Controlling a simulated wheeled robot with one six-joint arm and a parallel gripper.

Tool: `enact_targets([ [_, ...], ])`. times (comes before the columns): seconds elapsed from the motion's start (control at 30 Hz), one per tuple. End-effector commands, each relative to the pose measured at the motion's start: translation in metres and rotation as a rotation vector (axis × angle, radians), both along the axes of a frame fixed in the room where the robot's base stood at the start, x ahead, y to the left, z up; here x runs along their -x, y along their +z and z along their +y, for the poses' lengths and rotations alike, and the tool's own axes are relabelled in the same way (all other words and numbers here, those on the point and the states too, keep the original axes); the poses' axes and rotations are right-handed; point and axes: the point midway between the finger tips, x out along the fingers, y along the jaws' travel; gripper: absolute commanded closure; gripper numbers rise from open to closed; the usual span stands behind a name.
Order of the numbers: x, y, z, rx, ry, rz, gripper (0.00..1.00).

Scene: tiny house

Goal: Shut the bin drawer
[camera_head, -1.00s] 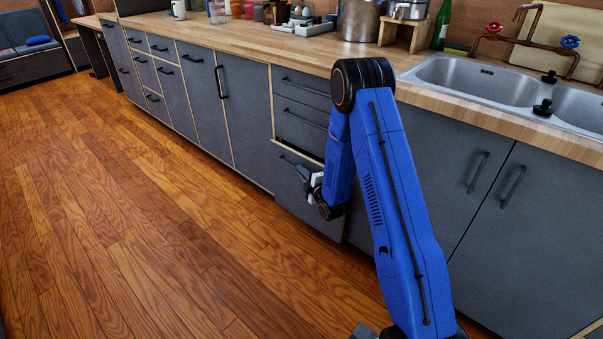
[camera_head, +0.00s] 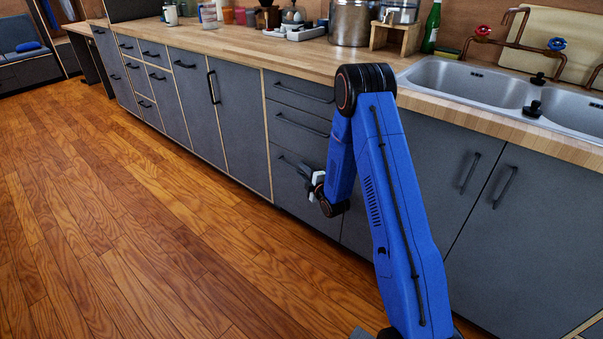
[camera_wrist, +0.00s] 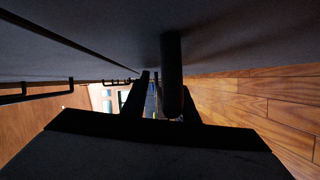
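The bin drawer (camera_head: 292,200) is the grey bottom front in the drawer column left of my arm. Its face looks flush, or nearly flush, with the cabinet. Its dark bar handle (camera_head: 288,164) is partly hidden by my gripper (camera_head: 309,178), which is at the drawer front. In the wrist view, my gripper (camera_wrist: 163,98) has its two dark fingers spread. The handle (camera_wrist: 172,75) shows between or just before them, with a bright gap beside the left finger. Whether a finger touches the handle or drawer face is unclear.
Two closed drawers (camera_head: 300,112) sit above under the wooden counter (camera_head: 250,55). Closed cabinet doors (camera_head: 440,160) with handles stand to the right, below the sink (camera_head: 480,85). The wooden floor (camera_head: 130,220) on the left is clear.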

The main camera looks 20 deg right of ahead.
Motion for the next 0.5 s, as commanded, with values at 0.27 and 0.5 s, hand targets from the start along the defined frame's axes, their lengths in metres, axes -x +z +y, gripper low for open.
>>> enact_targets([
  [0.27,0.006,0.0,-0.001,0.0,0.001,0.002,0.74],
  [0.5,0.042,0.003,-0.01,0.0,0.0,0.001,0.74],
])
